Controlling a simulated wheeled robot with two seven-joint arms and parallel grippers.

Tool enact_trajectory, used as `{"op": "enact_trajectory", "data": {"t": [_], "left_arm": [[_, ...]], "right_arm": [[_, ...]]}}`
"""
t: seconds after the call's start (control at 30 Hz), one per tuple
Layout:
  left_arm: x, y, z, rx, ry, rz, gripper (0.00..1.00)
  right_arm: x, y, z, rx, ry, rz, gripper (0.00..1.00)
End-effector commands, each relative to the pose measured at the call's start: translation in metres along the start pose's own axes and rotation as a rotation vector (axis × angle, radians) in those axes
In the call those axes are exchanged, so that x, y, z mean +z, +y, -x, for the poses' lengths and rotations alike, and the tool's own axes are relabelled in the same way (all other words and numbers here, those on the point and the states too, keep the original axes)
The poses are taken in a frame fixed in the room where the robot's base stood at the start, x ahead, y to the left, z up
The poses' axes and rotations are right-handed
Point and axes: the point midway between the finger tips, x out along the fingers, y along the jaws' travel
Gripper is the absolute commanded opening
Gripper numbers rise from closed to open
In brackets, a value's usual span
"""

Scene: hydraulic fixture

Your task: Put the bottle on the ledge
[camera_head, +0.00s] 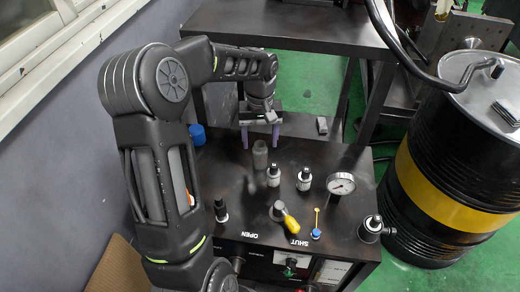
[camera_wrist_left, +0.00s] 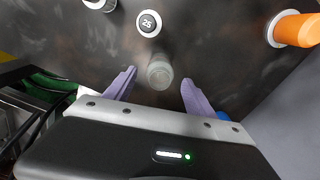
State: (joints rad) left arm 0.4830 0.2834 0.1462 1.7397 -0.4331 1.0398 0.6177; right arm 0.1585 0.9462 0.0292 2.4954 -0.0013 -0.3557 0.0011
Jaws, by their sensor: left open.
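A grey, translucent-looking bottle (camera_head: 260,155) stands on the dark top of the fixture. It also shows in the left wrist view (camera_wrist_left: 159,72). My left gripper (camera_head: 261,140) is open, with its purple fingers apart just behind the bottle in the head view. In the left wrist view, the gripper (camera_wrist_left: 158,82) has one finger to either side of the bottle's near end, with gaps on both sides. A raised black shelf (camera_head: 300,30) at the back may be the ledge; I cannot tell for certain. My right gripper is not in view.
Two knobs (camera_head: 273,175), a gauge (camera_head: 341,184) and a yellow-handled lever (camera_head: 288,220) stand in front of the bottle. A blue cap (camera_head: 197,134) is at left, a small grey block (camera_head: 322,125) at right. A black-and-yellow drum (camera_head: 450,170) stands beside the fixture.

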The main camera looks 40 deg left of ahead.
Motion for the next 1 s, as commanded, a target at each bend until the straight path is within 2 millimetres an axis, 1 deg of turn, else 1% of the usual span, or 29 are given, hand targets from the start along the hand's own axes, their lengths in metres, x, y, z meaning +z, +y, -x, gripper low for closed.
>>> {"op": "enact_trajectory", "data": {"t": [0.03, 0.13, 0.2, 0.33, 0.5, 1.0], "left_arm": [[-0.001, 0.000, 0.012, 0.002, 0.005, 0.001, 0.64], [-0.001, 0.000, 0.033, 0.002, 0.004, 0.001, 0.64], [-0.001, 0.000, 0.044, 0.001, 0.002, 0.000, 0.64], [0.000, 0.001, 0.059, 0.002, 0.001, 0.000, 0.64], [0.000, 0.000, 0.065, 0.001, -0.001, 0.001, 0.64], [0.000, 0.000, 0.065, 0.000, -0.001, 0.000, 0.64]], "right_arm": [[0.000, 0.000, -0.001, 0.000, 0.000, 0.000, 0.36], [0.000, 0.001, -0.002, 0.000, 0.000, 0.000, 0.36], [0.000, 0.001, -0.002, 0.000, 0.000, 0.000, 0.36], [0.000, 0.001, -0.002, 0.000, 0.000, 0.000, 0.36], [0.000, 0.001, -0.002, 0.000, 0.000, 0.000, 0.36], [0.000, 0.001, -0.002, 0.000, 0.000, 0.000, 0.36]]}}
